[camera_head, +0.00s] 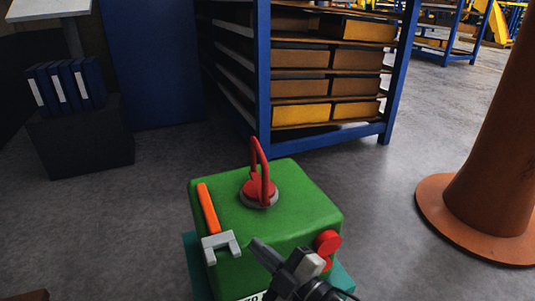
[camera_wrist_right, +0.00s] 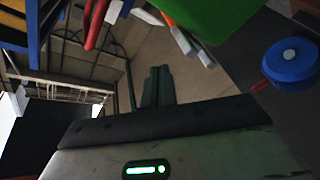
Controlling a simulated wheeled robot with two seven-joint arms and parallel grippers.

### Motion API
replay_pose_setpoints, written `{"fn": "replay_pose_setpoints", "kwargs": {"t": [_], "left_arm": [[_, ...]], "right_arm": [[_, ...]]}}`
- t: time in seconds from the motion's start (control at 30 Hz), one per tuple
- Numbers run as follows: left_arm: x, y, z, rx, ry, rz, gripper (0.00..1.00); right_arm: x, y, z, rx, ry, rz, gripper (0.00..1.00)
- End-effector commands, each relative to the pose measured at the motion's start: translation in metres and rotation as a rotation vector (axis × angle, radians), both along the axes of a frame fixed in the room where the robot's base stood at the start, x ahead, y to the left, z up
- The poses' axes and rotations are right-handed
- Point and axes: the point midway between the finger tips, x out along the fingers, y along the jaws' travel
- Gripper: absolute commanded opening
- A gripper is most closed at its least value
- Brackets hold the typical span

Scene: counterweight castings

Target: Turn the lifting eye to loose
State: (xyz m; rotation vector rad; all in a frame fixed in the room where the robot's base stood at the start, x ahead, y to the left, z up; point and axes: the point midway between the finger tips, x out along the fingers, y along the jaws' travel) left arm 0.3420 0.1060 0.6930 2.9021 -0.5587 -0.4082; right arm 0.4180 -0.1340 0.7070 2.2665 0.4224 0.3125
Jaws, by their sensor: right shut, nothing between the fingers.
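The lifting eye (camera_head: 262,185) is a red loop standing upright on a grey round base, on top of a green casting (camera_head: 300,195). In the right wrist view the red loop (camera_wrist_right: 97,22) shows at the upper left, beside a corner of the green casting (camera_wrist_right: 215,15). My right gripper (camera_head: 258,246) is shut and empty, in front of the lifting eye and apart from it, over the casting's near side. Its dark fingers (camera_wrist_right: 157,75) are together in the wrist view. My left gripper is not in view.
An orange-handled tool with a grey forked end (camera_head: 220,243) lies on the casting's left side. A red knob (camera_head: 327,242) sits at its right. A blue shelf rack (camera_head: 263,80) stands behind, an orange-brown column (camera_head: 480,190) at right. A blue round part (camera_wrist_right: 290,65) shows in the wrist view.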

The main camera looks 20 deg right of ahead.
Motion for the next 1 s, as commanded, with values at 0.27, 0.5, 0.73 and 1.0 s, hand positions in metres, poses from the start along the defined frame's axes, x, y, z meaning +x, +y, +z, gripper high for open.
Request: {"fn": "replay_pose_setpoints", "kwargs": {"t": [0.27, 0.5, 0.73, 1.0], "left_arm": [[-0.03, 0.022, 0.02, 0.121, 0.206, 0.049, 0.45], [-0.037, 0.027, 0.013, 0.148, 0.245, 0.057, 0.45], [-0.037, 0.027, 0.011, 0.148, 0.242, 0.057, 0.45], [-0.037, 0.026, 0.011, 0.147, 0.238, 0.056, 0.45]], "right_arm": [[0.016, -0.04, 0.028, -0.576, -0.177, -0.019, 0.0], [0.025, -0.044, 0.022, -0.696, -0.22, -0.01, 0.0], [0.063, -0.027, 0.022, -0.692, -0.22, -0.012, 0.0], [0.112, -0.006, 0.021, -0.694, -0.216, -0.011, 0.0]]}}
